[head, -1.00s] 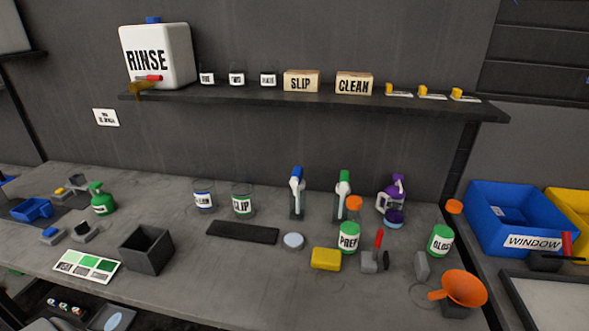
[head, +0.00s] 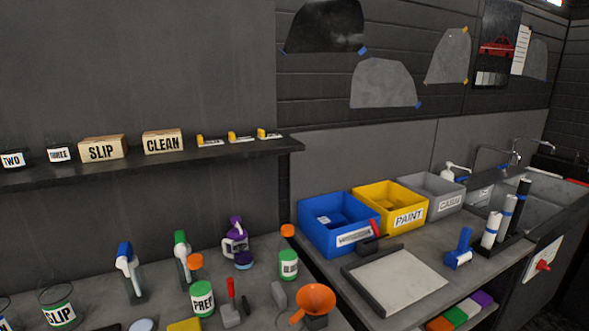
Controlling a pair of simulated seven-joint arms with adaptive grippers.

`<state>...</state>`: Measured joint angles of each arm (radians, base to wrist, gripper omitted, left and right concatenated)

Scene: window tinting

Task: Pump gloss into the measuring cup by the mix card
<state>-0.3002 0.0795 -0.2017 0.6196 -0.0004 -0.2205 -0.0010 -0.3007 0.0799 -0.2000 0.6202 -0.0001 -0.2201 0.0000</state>
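A bottle with a green-edged label and an orange top (head: 288,264) stands on the bench right of the purple spray bottle; its label is too small to read now but read GLOSS in the earlier frame. No mix card shows in the current head view. A clear container labelled SLIP (head: 60,314) stands at the lower left. I cannot pick out a measuring cup beside a card. Neither of my grippers is in view.
A PREP bottle (head: 202,302) and an orange funnel (head: 315,299) stand on the front of the bench. The blue bin (head: 335,221), yellow PAINT bin (head: 387,206) and grey bin (head: 433,190) stand on the right counter, near a framed panel (head: 397,281).

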